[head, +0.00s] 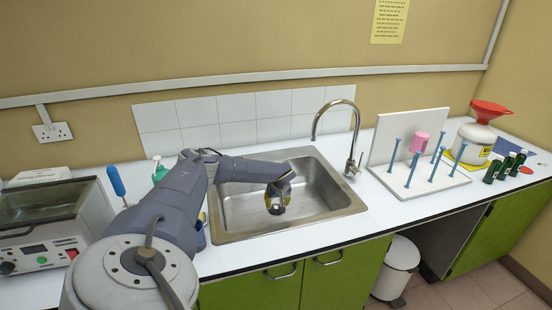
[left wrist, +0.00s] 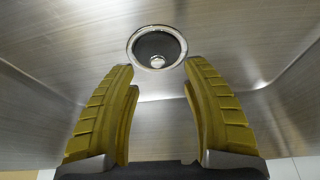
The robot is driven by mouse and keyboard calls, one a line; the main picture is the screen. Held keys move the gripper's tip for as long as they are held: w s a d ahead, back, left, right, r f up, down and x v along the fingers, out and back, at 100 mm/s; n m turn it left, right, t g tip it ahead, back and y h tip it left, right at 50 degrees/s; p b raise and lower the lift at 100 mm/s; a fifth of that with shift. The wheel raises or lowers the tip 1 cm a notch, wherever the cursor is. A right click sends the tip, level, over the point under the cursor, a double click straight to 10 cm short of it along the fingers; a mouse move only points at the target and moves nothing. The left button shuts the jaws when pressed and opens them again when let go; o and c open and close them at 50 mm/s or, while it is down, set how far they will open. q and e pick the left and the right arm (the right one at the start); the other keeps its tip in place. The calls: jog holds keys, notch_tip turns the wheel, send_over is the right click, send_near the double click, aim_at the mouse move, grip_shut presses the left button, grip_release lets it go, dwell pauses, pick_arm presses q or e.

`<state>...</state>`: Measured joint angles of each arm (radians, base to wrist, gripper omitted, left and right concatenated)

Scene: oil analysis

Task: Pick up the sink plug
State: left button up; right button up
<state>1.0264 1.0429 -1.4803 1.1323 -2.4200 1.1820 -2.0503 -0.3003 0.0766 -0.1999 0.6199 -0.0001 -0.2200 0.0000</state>
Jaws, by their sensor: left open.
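The sink plug (left wrist: 158,44) is a dark disc with a small pale knob. It sits inside a shiny ring at the drain in the steel sink (head: 237,208), just beyond my fingertips in the left wrist view. My left gripper (head: 278,208) reaches down into the sink. Its two yellow, ribbed fingers (left wrist: 160,68) are apart, with nothing between them, and point toward the plug. The plug cannot be made out in the head view, where the gripper covers that part of the sink. My right gripper is not in view.
A curved tap (head: 352,135) stands at the sink's back right. A white peg rack (head: 415,180) is farther right, with a white container with a red funnel (head: 477,140) and dark bottles (head: 506,167) beyond it. A water bath (head: 52,225) is at left. The sink walls surround my gripper.

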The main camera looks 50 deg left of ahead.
aim_at(276, 207)
pick_arm(q)
jog(key=shift+x, duration=2.7)
jog(key=shift+w+d, duration=0.1)
jog(key=shift+w, duration=0.05)
grip_shut()
